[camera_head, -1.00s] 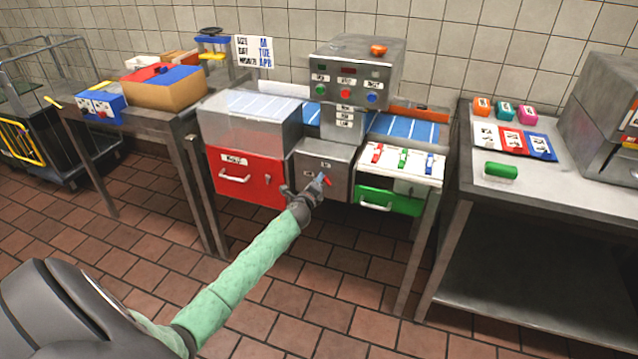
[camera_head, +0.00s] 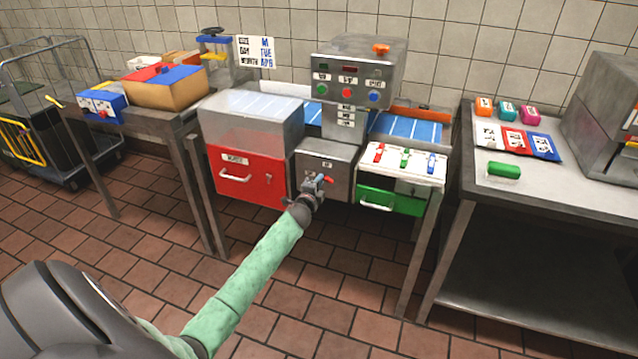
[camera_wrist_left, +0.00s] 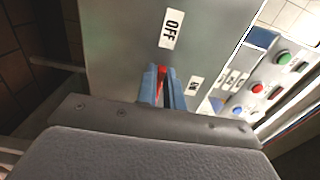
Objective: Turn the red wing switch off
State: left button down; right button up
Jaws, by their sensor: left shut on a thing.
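The red wing switch (camera_wrist_left: 162,77) sits on the front of the grey metal box (camera_head: 325,158) at the middle station. In the wrist view it shows as a thin red strip between the blue fingertips of my left gripper (camera_wrist_left: 163,88). An OFF label (camera_wrist_left: 171,28) is above it and an ON label (camera_wrist_left: 194,85) is to its right. In the head view my left gripper (camera_head: 316,184) is at the box front, shut on the switch, with a bit of red (camera_head: 328,180) showing beside it. The fingers hide most of the switch. My right gripper is out of view.
A red drawer (camera_head: 245,178) is left of the box and a green drawer (camera_head: 388,201) is right. Above is a control panel (camera_head: 352,85) with coloured buttons. A side table (camera_head: 560,188) stands at the right. Open tiled floor lies in front.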

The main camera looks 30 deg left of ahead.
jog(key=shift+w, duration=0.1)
pick_arm(q)
jog(key=c, duration=1.5)
grip_release()
jog(key=shift+a, duration=0.1)
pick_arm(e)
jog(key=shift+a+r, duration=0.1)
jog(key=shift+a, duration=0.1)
